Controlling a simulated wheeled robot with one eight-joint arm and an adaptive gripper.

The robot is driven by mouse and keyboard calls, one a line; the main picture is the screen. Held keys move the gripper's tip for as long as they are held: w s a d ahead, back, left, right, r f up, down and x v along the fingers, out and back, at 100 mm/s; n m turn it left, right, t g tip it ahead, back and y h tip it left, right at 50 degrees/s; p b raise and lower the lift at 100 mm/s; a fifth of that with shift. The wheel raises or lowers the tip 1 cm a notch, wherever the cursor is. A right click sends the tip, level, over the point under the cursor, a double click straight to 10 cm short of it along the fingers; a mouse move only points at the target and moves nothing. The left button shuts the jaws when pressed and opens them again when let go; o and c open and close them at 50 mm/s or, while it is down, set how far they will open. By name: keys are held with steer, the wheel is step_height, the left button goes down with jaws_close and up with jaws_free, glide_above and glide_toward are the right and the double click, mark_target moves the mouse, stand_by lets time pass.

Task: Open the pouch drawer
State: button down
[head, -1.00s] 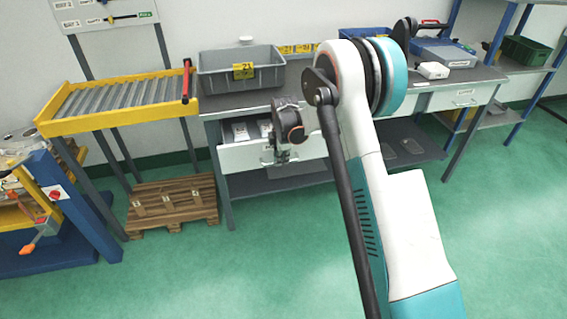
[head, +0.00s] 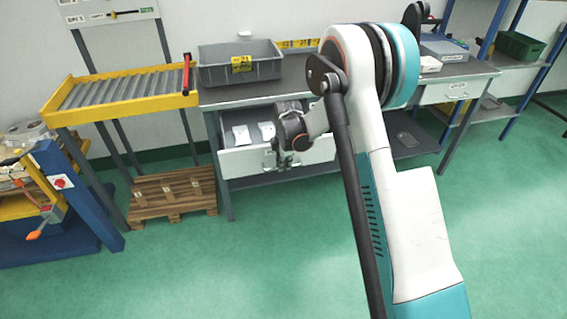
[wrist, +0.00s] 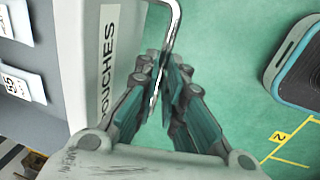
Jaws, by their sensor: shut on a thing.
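The pouch drawer (head: 244,162) is a white-fronted drawer under the grey bench, standing partly pulled out, with pale pouches inside. In the wrist view its front (wrist: 80,50) carries a label reading "OUCHES", partly cut off or hidden. A metal bar handle (wrist: 174,22) stands off the front. My gripper (wrist: 163,82) is shut on this handle, its fingers on both sides of the bar. In the head view my gripper (head: 285,160) is at the drawer front, and my arm hides part of the drawer's right side.
A grey bin (head: 215,72) with a yellow 21 label stands on the bench (head: 225,97) above. A wooden pallet (head: 150,203) lies on the floor left of the drawer. A yellow roller conveyor (head: 125,92) is further left. Green floor in front is clear.

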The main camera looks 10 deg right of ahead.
steer(key=c, duration=1.7)
jaws_free()
steer(key=r, duration=0.4)
steer(key=s+r, duration=0.1)
steer(key=r, duration=0.3)
steer(key=s+r, duration=0.1)
steer(key=r, duration=0.2)
steer(key=shift+s+r, duration=0.1)
steer(key=shift+r, duration=0.3)
